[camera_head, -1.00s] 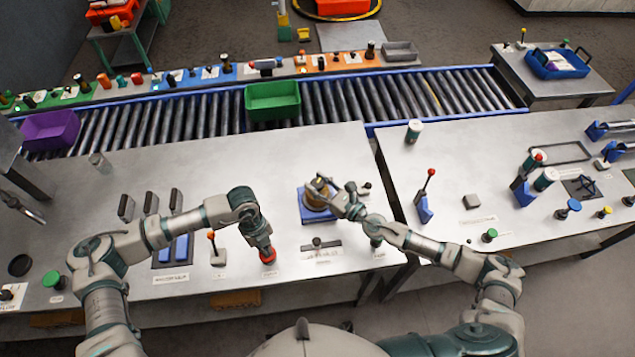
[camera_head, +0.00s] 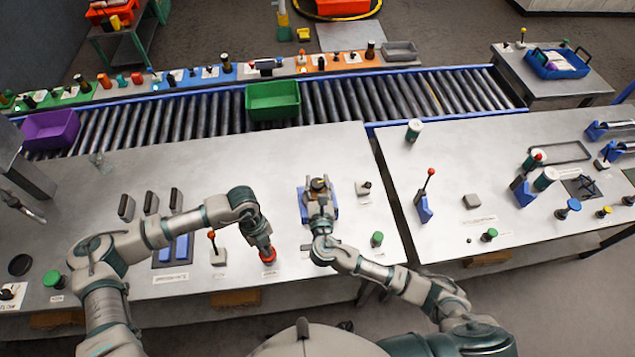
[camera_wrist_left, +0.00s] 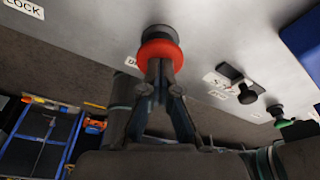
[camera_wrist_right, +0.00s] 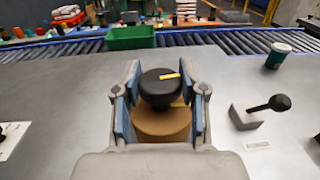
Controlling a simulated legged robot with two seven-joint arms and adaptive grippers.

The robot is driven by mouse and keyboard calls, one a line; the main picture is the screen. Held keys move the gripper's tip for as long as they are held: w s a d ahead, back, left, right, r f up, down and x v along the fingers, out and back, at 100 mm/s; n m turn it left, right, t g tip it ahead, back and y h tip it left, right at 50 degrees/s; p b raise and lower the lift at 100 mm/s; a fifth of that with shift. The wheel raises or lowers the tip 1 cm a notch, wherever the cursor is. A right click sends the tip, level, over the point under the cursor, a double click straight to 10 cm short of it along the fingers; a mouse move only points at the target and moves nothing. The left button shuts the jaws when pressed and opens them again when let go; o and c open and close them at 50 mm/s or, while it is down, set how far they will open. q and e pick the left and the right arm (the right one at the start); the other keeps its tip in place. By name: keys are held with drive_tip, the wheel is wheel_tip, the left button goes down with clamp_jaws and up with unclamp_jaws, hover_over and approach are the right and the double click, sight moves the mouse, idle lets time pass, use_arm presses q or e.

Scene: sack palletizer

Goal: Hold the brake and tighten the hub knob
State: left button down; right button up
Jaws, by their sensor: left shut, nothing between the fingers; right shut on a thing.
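The hub knob (camera_wrist_right: 160,84) is black with a yellow mark and sits on top of a tan spool (camera_wrist_right: 163,127). In the head view the spool stands on a blue base (camera_head: 334,214). My right gripper (camera_wrist_right: 161,90) has its blue-padded fingers on both sides of the knob and is shut on it; it also shows in the head view (camera_head: 318,188). The red brake button (camera_wrist_left: 160,51) is on the table front. My left gripper (camera_head: 266,249) points down, shut and empty, its fingertips against the button. The fingertips partly hide the button in the head view (camera_head: 268,257).
A black-knobbed lever (camera_head: 363,187) stands right of the spool, and a green button (camera_head: 377,239) is nearer the front. A red-tipped lever (camera_head: 214,250) stands left of my left gripper. A roller conveyor with a green bin (camera_head: 273,100) runs behind the table.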

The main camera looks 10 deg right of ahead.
drive_tip(key=shift+w+r+m+g+h, duration=0.15)
drive_tip(key=shift+m+h, duration=0.4)
drive_tip(key=shift+h, duration=0.3)
drive_tip(key=shift+s+r+m+g+h, duration=0.15)
drive_tip(key=shift+m+h, duration=0.4)
drive_tip(key=shift+h, duration=0.3)
drive_tip(key=shift+w+f, duration=0.1)
drive_tip(key=o, duration=1.2)
drive_tip(key=shift+f, duration=0.1)
drive_tip(key=shift+c, duration=0.2)
use_arm(q)
drive_tip(key=shift+f, duration=0.1)
use_arm(e)
drive_tip(key=v, duration=1.2)
drive_tip(key=shift+a, duration=0.15)
drive_tip(key=shift+w+f, duration=0.1)
